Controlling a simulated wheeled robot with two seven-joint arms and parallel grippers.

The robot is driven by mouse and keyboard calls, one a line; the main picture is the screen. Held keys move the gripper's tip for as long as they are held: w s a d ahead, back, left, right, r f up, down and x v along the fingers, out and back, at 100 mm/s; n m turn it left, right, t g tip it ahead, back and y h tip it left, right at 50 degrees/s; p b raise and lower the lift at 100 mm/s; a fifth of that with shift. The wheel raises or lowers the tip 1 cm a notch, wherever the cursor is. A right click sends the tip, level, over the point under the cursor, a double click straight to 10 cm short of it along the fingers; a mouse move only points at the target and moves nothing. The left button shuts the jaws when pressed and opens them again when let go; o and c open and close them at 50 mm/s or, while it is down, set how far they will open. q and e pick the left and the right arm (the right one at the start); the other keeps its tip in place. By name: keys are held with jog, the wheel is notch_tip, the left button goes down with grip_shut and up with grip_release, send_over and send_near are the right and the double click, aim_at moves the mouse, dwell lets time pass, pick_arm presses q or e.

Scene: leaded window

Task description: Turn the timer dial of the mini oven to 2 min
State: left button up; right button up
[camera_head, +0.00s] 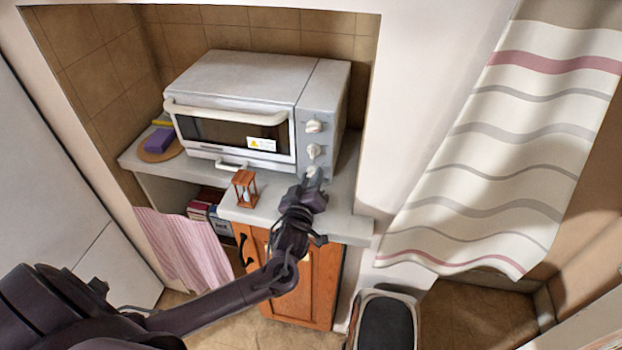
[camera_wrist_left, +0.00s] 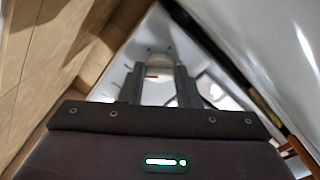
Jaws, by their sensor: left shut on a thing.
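The white mini oven (camera_head: 245,78) stands on the counter in the tiled niche, its door shut. Its right front panel has three dials in a column: a top dial (camera_head: 314,127), a middle dial (camera_head: 314,150) and the lowest dial (camera_head: 311,172). My left gripper (camera_head: 310,178) is at the lowest dial, the timer dial. In the left wrist view its two fingers (camera_wrist_left: 159,82) are shut on the pale dial (camera_wrist_left: 160,66). A small red mark shows between the fingers. The dial's setting cannot be read. My right gripper is not in view.
A wooden hourglass (camera_head: 245,188) stands on the counter (camera_head: 350,222) left of my gripper. A purple sponge (camera_head: 158,140) lies on a round board at the far left. A striped curtain (camera_head: 500,150) hangs at right. A bin (camera_head: 385,320) stands below.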

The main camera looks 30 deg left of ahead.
pick_arm(q)
jog(key=o, duration=1)
jog(key=shift+a, duration=0.1)
jog(key=shift+c, duration=0.2)
jog(key=shift+s, duration=0.1)
jog(key=shift+s+d+f, duration=0.1)
jog(key=shift+s+d, duration=0.1)
jog(key=shift+s, duration=0.15)
jog(key=b+v, duration=0.2)
jog(key=v, duration=0.5)
jog(key=shift+w, duration=0.1)
